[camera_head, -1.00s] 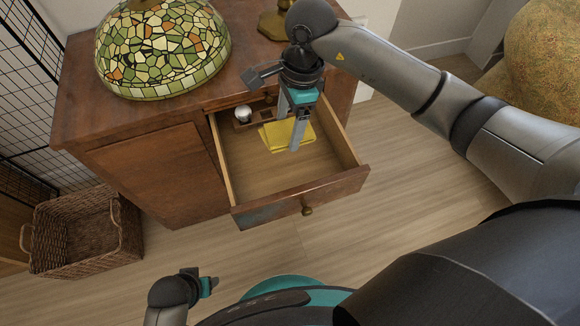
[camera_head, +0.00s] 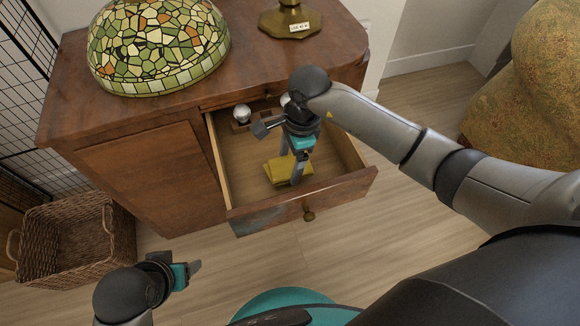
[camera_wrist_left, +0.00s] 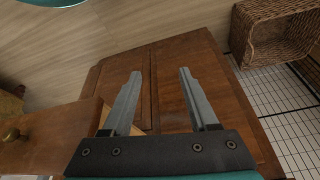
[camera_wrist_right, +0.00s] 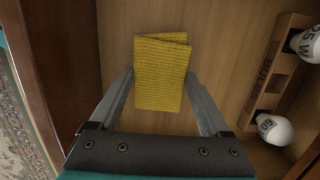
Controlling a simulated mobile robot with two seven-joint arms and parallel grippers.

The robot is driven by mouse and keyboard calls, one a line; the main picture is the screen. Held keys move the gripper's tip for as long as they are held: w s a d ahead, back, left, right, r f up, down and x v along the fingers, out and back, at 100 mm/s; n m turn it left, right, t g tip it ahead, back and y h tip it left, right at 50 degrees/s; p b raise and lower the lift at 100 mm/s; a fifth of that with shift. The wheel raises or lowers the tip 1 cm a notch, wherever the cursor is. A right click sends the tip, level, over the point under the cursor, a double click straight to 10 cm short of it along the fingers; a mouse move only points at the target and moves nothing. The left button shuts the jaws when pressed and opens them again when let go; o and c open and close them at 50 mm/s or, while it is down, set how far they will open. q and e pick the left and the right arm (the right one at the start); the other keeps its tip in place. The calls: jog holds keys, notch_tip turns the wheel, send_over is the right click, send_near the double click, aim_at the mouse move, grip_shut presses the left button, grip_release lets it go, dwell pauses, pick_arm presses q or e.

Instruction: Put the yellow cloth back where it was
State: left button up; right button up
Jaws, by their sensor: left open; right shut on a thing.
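The folded yellow cloth (camera_head: 279,171) is in the open drawer (camera_head: 236,194), near its front. It also shows in the right wrist view (camera_wrist_right: 161,75), between the fingers. My right gripper (camera_head: 292,182) reaches down into the drawer and is shut on the cloth. Whether the cloth touches the drawer floor I cannot tell. My left gripper (camera_head: 194,274) is open and empty, low in front of the cabinet. In the left wrist view its fingers (camera_wrist_left: 158,88) are apart, with the cabinet door behind them.
White bulbs (camera_wrist_right: 273,128) sit in a wooden holder (camera_wrist_right: 275,75) at the drawer's back. A stained-glass lampshade (camera_head: 158,45) and a brass lamp base (camera_head: 290,20) stand on the cabinet (camera_head: 150,115). A wicker basket (camera_head: 65,240) is on the floor at left.

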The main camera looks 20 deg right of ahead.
pick_arm(q)
jog(key=shift+r+b, duration=0.35)
jog(key=shift+r, duration=0.65)
pick_arm(e)
jog(key=shift+f, duration=1.1)
jog(key=shift+f, duration=0.1)
jog(key=shift+f, duration=0.1)
jog(key=o, duration=1)
pick_arm(q)
jog(key=shift+r, duration=0.25)
pick_arm(e)
jog(key=shift+r, duration=0.3)
jog(key=r+p, duration=0.1)
jog(key=r, duration=0.2)
jog(key=d+r+p, duration=0.1)
jog(key=r+p, duration=0.1)
jog(key=r, duration=0.1)
jog(key=r+p, duration=0.1)
jog(key=r, duration=0.3)
jog(key=shift+d+r, duration=0.1)
jog(key=shift+d, duration=0.2)
pick_arm(q)
notch_tip(320, 180, down, 10)
jog(key=s+g, duration=0.1)
jog(key=s, duration=0.1)
jog(key=shift+a+p, duration=0.15)
jog(key=shift+p, duration=0.25)
pick_arm(e)
jog(key=shift+d+r, duration=0.1)
jog(key=shift+r, duration=0.65)
